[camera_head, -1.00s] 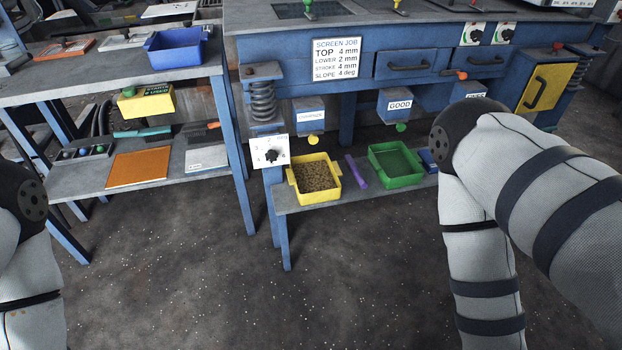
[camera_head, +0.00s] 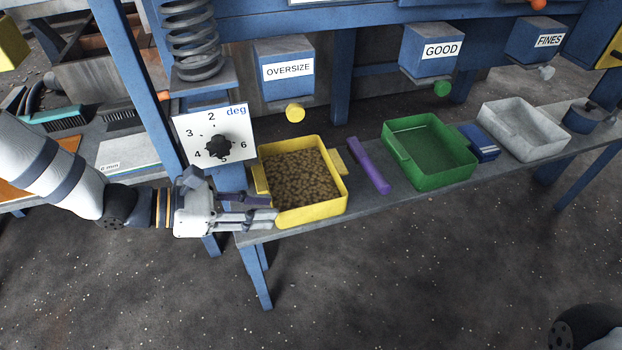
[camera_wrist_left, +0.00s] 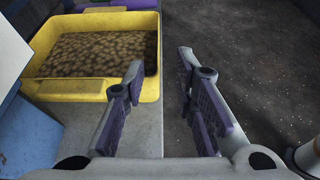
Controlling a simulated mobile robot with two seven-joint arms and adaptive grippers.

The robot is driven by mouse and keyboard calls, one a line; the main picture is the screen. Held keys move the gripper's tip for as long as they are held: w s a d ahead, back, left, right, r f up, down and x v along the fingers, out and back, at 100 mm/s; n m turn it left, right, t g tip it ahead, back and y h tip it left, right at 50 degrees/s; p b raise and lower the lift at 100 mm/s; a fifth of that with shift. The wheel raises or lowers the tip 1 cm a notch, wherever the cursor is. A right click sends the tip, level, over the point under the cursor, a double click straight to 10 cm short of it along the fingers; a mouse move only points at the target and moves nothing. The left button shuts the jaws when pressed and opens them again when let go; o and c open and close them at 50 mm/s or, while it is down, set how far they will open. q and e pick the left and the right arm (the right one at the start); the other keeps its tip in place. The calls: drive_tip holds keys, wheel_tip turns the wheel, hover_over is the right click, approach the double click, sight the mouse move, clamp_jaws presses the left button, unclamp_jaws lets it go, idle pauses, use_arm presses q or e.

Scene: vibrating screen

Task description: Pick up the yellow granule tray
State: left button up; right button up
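The yellow granule tray (camera_head: 318,213) stands on the lower shelf under the OVERSIZE chute, filled with brown granules. It has a yellow handle tab on each side. My left gripper (camera_head: 272,208) is at the tray's front left corner, coming in from the left. In the left wrist view, its fingers (camera_wrist_left: 160,66) are spread apart with nothing between them. There the tray (camera_wrist_left: 68,90) lies ahead and to the left, and the left finger overlaps its near right corner. I cannot tell whether that finger touches it. My right gripper is out of view.
A purple bar (camera_head: 369,167), a green tray (camera_head: 436,181), a blue block (camera_head: 482,143) and a grey tray (camera_head: 535,143) stand to the right on the shelf. A dial plate (camera_head: 190,128) is close behind my left gripper. The floor in front is clear.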

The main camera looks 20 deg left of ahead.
sight(313, 220)
use_arm(q)
drive_tip(key=b+x, duration=0.1)
drive_tip(key=x, duration=0.2)
drive_tip(key=b+x, duration=0.1)
drive_tip(key=x, duration=0.3)
drive_tip(key=b+x, duration=0.2)
drive_tip(key=x, duration=0.1)
drive_tip(key=shift+w+d+f, duration=0.1)
drive_tip(key=shift+w+f, duration=0.15)
drive_tip(key=shift+f, duration=0.2)
drive_tip(key=shift+w+d+r, duration=0.1)
drive_tip(key=shift+w+d, duration=0.15)
clamp_jaws()
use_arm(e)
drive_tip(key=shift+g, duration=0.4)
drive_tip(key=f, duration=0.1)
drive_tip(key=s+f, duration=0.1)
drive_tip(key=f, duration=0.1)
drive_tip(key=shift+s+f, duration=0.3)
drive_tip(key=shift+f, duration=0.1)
